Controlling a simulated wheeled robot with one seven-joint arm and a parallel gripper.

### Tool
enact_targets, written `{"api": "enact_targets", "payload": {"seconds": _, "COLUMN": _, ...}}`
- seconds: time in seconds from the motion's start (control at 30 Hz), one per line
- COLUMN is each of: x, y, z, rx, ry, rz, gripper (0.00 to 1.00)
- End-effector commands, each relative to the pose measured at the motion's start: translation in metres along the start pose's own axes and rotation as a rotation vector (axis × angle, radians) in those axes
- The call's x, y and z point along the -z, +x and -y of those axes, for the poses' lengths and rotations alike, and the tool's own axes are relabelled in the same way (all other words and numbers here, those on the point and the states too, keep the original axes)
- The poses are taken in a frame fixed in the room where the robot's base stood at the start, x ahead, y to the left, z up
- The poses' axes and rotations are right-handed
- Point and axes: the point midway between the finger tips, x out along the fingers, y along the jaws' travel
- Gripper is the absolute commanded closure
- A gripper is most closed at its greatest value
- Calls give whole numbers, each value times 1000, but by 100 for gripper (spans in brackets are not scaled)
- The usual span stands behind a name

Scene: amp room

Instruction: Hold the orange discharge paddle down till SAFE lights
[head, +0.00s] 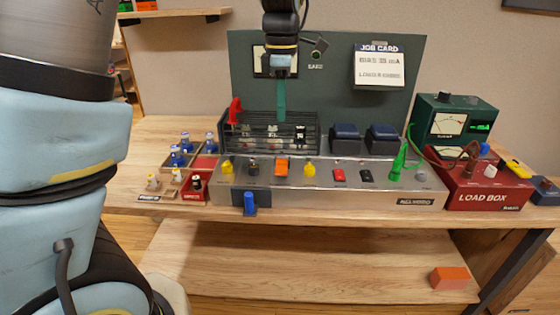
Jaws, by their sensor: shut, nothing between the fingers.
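The orange discharge paddle (282,165) stands on the sloped metal front panel of the amp chassis (330,193), left of its middle. My gripper (282,116) points down from the top of the head view; its narrow teal fingers are together and empty. They appear in front of the dark back panel and tube cage, above the paddle in the picture and apart from it. My gripper hides part of a meter (261,60).
Yellow, red and black controls flank the paddle. A wire cage (270,133) with tubes and two dark blue transformers (347,138) stand behind it. A red clip (235,109) is at the cage's left. A red load box (488,186) stands right. The lower shelf is mostly clear.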

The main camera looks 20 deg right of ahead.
Motion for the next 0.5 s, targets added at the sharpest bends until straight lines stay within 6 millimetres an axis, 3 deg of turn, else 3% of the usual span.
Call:
{"api": "enact_targets", "payload": {"seconds": 0.17, "x": 1, "y": 14, "z": 1, "rx": 4, "ry": 0, "rz": -2, "gripper": 100}}
{"api": "enact_targets", "payload": {"seconds": 0.5, "x": 1, "y": 80, "z": 1, "rx": 6, "ry": -1, "rz": -3, "gripper": 100}}
